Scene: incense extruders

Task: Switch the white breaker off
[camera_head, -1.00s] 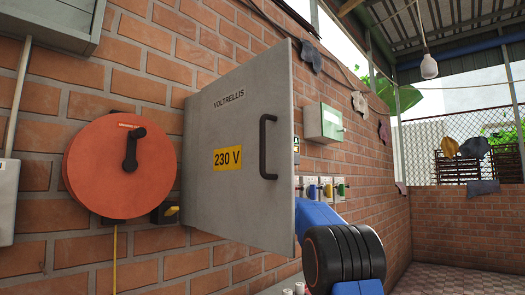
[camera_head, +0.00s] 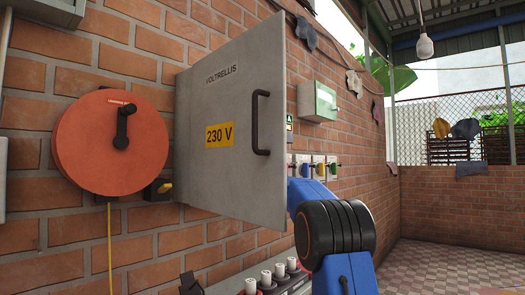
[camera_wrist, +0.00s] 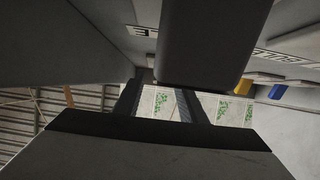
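Yellow (camera_wrist: 243,86) and blue (camera_wrist: 277,92) handles also show at the right of the wrist view. I cannot pick out a white breaker with certainty. My gripper (camera_wrist: 157,92) shows in the wrist view with its two dark fingers apart and nothing visible between them. In the head view the gripper is hidden behind the open cabinet door (camera_head: 232,190).
The door marked 230 V swings out beside my arm. A large dark block (camera_wrist: 215,45) hangs close above the fingers. A red disc with a black handle (camera_head: 98,148) is on the brick wall, left of the door. A green-white box (camera_head: 318,101) is beyond.

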